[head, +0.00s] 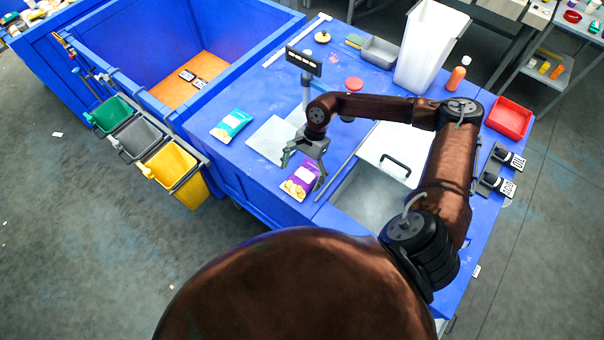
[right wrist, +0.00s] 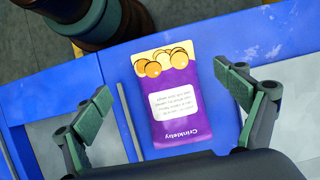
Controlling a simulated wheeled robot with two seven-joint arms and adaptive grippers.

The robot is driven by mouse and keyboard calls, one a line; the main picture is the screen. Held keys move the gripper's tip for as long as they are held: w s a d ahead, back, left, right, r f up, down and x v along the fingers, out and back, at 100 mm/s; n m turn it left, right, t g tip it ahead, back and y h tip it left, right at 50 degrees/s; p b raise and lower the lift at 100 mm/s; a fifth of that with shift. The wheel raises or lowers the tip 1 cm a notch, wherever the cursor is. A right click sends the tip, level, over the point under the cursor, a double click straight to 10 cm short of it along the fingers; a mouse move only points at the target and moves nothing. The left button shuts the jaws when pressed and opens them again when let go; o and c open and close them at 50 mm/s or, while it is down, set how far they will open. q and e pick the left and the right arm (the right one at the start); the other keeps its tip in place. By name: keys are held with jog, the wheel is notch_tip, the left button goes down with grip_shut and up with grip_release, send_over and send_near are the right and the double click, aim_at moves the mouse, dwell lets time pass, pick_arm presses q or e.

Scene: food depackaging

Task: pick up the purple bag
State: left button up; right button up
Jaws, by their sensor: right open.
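The purple bag (head: 301,179) lies flat on the blue table, near its front edge, in the head view. It has a yellow end with round snack pictures and a white label. In the right wrist view the purple bag (right wrist: 175,97) lies between the spread fingers, not touched by them. My right gripper (head: 303,160) is open and empty above the bag. In the right wrist view its green-tipped fingers (right wrist: 160,110) stand wide apart on either side of the bag. My left gripper is not in view.
A teal bag (head: 231,125) lies to the left on the blue table (head: 205,122). A scale with a display (head: 304,61) stands behind the gripper. A sunken steel basin (head: 362,200) and a white lid with a handle (head: 390,155) are to the right. Bins (head: 168,166) hang at the left.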

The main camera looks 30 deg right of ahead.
aim_at(296, 186)
jog(key=shift+p+x, duration=0.65)
jog(key=shift+x, duration=0.35)
jog(key=shift+w+a+f+p, duration=0.1)
jog(key=shift+w+f+p, duration=0.05)
jog(key=shift+f, duration=0.25)
jog(key=shift+w+a+f+p, duration=0.15)
jog(key=shift+f, duration=0.3)
jog(key=shift+x, duration=0.85)
jog(key=shift+f, duration=0.1)
jog(key=shift+c, duration=0.9)
jog(key=shift+s, duration=0.1)
jog(key=c, duration=1.1)
jog(key=shift+c, duration=0.3)
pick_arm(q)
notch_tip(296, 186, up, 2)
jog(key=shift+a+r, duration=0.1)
